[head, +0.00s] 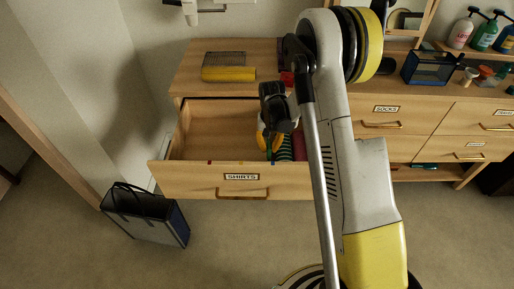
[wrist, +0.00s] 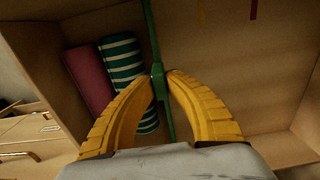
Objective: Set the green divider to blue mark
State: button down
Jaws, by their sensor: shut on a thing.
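The green divider (wrist: 153,40) is a thin green bar standing across the inside of the open SHIRTS drawer (head: 190,180). It also shows in the head view (head: 269,152), partly hidden by my gripper. My gripper (wrist: 158,75) has its yellow fingers shut on the small green grip at the middle of the divider. In the head view my gripper (head: 267,140) is down in the right part of the drawer. A red mark (wrist: 253,9) and a yellow mark (wrist: 202,12) show on the drawer front in the wrist view.
A green-striped roll (wrist: 122,70) and a dark pink roll (wrist: 90,78) lie on one side of the divider. The drawer floor on the other side is bare. A yellow-based rack (head: 229,73) stands on the dresser top. A dark bag (head: 146,215) stands on the floor.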

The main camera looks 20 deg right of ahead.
jog(key=shift+s+d, duration=0.1)
jog(key=shift+d, duration=0.2)
jog(key=c, duration=1.4)
grip_release()
notch_tip(320, 180, up, 12)
